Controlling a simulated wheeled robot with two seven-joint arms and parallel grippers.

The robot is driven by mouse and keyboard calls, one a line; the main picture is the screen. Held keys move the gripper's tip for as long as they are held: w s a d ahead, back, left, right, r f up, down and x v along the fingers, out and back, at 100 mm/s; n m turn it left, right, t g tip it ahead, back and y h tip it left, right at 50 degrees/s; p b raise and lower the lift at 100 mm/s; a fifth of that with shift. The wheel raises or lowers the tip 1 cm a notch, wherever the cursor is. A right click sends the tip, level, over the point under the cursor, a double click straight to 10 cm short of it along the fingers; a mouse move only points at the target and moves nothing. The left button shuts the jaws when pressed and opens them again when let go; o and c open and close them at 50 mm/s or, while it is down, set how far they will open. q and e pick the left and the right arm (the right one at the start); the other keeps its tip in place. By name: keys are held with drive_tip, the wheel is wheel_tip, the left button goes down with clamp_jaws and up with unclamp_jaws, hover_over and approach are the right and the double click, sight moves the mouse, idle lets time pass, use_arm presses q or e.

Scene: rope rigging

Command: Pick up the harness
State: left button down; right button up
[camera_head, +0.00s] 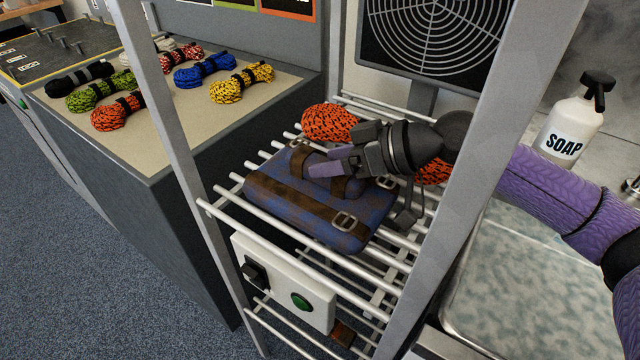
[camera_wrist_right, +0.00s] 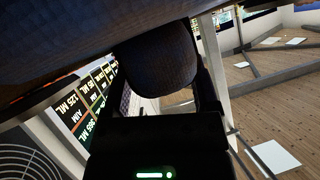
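The harness (camera_head: 320,210) is a blue padded bundle with brown straps and metal buckles, lying on the wire shelf (camera_head: 385,262) of a metal rack. My right gripper (camera_head: 328,168) comes in from the right, dark grey with a purple tip, over the back part of the harness. It appears to touch it or hover just above it. In the right wrist view, a dark rounded textured form (camera_wrist_right: 160,60) fills the space between the dark gripper sides, and a dark mass covers the top. Whether the fingers grip anything is unclear. My left gripper is not in view.
An orange rope coil (camera_head: 328,123) lies behind the harness, partly hidden by my right arm. Rack posts (camera_head: 172,130) stand left and right. A switch box (camera_head: 283,280) hangs below the shelf. Several rope coils lie on the left counter. A soap bottle (camera_head: 573,122) stands right.

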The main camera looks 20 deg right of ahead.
clamp_jaws()
idle(0.3)
